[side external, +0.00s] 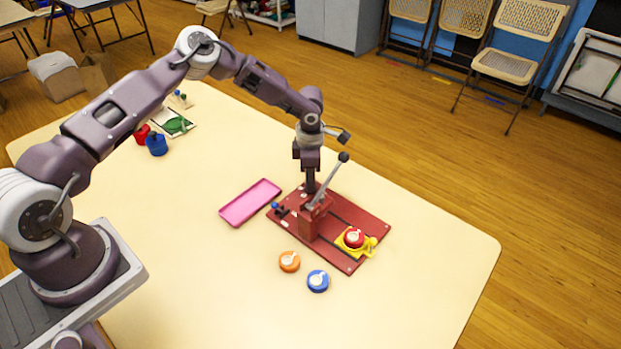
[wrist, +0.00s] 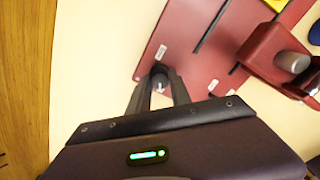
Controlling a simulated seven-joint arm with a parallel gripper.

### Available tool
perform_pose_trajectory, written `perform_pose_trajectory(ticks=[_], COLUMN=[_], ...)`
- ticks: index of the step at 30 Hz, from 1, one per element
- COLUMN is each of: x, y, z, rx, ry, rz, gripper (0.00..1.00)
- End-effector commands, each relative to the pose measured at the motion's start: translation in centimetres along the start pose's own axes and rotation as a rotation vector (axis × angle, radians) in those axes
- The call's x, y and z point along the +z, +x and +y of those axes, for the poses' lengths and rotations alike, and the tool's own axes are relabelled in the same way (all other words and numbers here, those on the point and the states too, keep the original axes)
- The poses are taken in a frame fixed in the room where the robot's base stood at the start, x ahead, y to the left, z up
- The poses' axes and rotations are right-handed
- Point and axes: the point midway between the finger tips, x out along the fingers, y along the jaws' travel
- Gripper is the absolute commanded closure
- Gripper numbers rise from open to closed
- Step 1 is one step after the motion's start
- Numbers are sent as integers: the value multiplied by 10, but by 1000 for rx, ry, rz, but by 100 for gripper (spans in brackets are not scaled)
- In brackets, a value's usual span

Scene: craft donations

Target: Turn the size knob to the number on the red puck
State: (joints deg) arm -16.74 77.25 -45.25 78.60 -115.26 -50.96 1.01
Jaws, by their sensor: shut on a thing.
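The red puck (side external: 354,237) sits in a yellow holder (side external: 372,245) on the right part of the dark red base plate (side external: 345,265). It carries a white mark, too small to read as a number. My gripper (side external: 310,188) points down at the far edge of the plate, behind the press. In the wrist view my gripper (wrist: 160,88) has its fingers closed on a small dark grey knob (wrist: 160,70), which looks like the size knob. White labels (wrist: 160,52) lie around it, unreadable here. In the side view the knob is hidden behind the fingers and the press.
The red press (side external: 313,222) with its long grey lever (side external: 330,178) stands close beside my gripper. An orange puck (side external: 289,261) and a blue puck (side external: 318,281) lie in front of the plate. A pink tray (side external: 250,203) is left. The table's right side is clear.

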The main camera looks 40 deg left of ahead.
Motion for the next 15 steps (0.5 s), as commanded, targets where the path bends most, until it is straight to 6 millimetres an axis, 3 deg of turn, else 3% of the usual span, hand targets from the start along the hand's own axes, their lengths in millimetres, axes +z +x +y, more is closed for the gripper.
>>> perform_pose_trajectory(ticks=[15], x=[0], y=[-1], z=[0], rx=[1], ry=[36], rz=[-2], gripper=[100])
